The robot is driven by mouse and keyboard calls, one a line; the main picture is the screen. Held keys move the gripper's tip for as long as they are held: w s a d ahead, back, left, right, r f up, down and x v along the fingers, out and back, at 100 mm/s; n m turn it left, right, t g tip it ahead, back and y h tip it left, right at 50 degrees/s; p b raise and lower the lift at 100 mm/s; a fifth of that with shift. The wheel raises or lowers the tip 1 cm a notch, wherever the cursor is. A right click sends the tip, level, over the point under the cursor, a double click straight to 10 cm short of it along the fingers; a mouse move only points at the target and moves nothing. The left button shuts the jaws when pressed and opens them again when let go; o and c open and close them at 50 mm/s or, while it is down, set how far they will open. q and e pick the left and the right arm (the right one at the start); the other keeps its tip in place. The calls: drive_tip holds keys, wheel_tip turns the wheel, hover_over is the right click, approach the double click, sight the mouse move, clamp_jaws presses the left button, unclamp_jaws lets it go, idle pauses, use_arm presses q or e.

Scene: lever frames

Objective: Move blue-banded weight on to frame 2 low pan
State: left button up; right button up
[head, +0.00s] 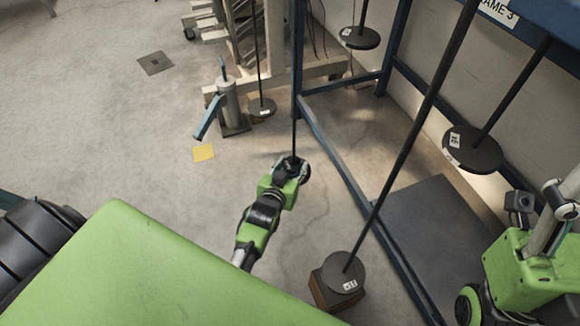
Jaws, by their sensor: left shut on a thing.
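My left gripper (291,164) is in the middle of the head view, its fingers closed around a small dark thing at the lower end of a thin dark rod. The fingers hide most of that thing, and I see no blue band on it. I cannot make out the blue-banded weight anywhere. Round dark pans hang on rods: one at the top (361,38), one at the right (472,150), one at the back left (262,107) and a low one at the front (343,273). Their tags are too small to read, so I cannot tell which is frame 2's low pan. My right gripper is not in view.
A blue steel frame (345,178) stands right of my left gripper. A sign partly reading "AME 3" (497,10) is at top right. A brown block (322,290) is under the front pan. A post with a blue handle (231,105) stands behind. The floor at left is mostly clear.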

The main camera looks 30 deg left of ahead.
use_arm(q)
drive_tip(key=shift+w+r, duration=0.1)
drive_tip(key=shift+w, duration=0.05)
idle(0.3)
drive_tip(key=shift+f, duration=0.25)
drive_tip(key=shift+f, duration=0.1)
idle(0.3)
drive_tip(key=o, duration=1.4)
drive_tip(key=shift+d, duration=0.1)
drive_tip(key=shift+f, duration=0.1)
drive_tip(key=shift+f, duration=0.15)
